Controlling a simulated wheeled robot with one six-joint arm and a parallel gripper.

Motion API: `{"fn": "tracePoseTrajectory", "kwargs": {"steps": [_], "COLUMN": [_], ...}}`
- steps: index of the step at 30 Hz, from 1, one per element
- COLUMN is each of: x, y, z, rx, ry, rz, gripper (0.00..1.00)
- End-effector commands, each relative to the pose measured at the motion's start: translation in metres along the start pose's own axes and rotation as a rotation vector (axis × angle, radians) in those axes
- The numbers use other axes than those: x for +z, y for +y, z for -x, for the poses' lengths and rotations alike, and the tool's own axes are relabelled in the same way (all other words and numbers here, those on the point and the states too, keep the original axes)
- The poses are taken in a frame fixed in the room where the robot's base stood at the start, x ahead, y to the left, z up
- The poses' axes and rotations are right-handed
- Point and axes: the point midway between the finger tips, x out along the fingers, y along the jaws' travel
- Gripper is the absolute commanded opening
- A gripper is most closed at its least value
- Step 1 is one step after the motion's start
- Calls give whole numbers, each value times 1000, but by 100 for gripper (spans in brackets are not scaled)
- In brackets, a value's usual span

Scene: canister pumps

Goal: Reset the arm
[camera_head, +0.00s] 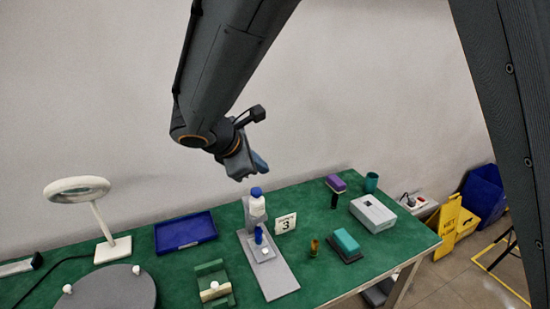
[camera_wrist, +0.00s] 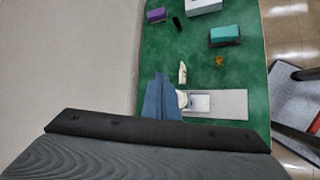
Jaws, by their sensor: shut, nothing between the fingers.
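My gripper (camera_head: 246,166) hangs at the end of my raised arm in the head view, above the back of the green table. Its bluish fingers are together with nothing between them; they also show in the wrist view (camera_wrist: 161,98). Below it stands a canister pump (camera_head: 257,206), white with a blue top, on a grey base plate (camera_head: 272,276). A smaller blue piece (camera_head: 258,236) stands in front of it on the same plate. The gripper is apart from the pump. In the wrist view the fingers partly hide the pump.
The green table (camera_head: 335,264) bears a blue tray (camera_head: 186,231), a magnifier lamp (camera_head: 101,225), a round grey turntable (camera_head: 112,289), a "3" sign (camera_head: 285,223), a white box (camera_head: 373,213), a teal block (camera_head: 346,241) and a purple block (camera_head: 336,183). A yellow floor sign (camera_head: 447,228) stands right. Air around the gripper is clear.

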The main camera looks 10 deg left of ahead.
Motion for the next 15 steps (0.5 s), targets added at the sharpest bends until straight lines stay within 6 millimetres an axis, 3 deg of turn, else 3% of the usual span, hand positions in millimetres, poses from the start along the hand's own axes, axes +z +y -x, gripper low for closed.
{"fn": "tracePoseTrajectory", "kwargs": {"steps": [7, 15], "x": [89, 153], "y": [-100, -215], "z": [-62, -87], "rx": [-312, -601], "ry": [18, 1], "rz": [-454, -1122], "gripper": [0, 0]}}
